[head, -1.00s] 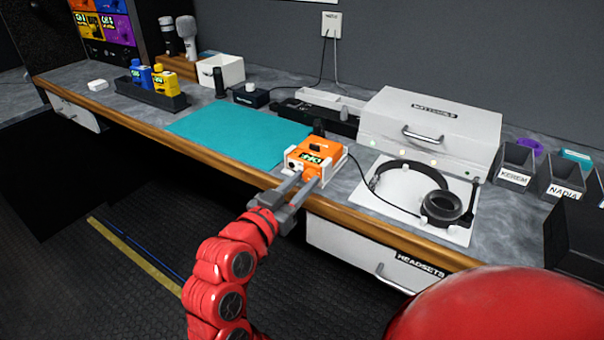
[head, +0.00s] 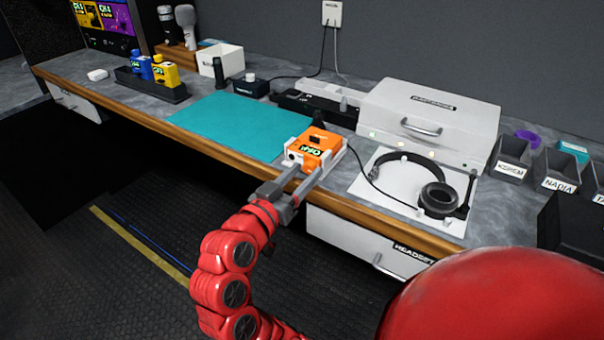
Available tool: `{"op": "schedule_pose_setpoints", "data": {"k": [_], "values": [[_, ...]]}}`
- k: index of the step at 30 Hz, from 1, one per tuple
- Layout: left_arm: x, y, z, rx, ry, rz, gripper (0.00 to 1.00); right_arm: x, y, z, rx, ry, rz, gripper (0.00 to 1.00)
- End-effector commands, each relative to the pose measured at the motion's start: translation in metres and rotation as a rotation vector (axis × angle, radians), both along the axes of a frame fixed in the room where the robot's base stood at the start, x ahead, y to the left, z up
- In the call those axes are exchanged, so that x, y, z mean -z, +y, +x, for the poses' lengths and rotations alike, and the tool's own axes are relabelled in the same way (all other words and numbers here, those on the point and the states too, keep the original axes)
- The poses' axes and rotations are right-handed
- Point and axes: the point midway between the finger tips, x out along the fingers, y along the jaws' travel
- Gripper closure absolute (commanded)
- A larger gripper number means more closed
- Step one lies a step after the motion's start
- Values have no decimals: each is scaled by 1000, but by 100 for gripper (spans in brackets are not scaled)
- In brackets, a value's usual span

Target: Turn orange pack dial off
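The orange pack (head: 318,141) sits in a white holder near the front edge of the counter, right of the teal mat. A small green display with dark characters and a black part show on its top. A small dark round part (head: 291,156) shows at its front left corner; I cannot tell whether it is the dial. My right gripper (head: 309,170) reaches the pack's front from below left, its two grey fingers apart. Contact with the pack is unclear, and the fingers hide some of its front. My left gripper is not in view.
A headset (head: 437,197) lies on a white mat (head: 385,199) to the right, its cable running near the pack. A white case (head: 430,115) stands behind. The teal mat (head: 228,125) is clear. A black rack (head: 150,88) holds blue and yellow packs at left.

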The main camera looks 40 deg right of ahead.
Motion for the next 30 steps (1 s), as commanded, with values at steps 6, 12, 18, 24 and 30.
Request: {"op": "schedule_pose_setpoints", "data": {"k": [6,12,18,24,30], "values": [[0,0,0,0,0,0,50,0,0,0,0,-1,0,37],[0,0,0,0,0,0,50,0,4,-1,-1,0,-1,37],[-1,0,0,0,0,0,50,-1,30,-11,-6,-2,-4,37],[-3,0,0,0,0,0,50,0,75,-29,-8,1,2,37],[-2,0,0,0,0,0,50,1,122,-49,-6,2,4,37]]}}
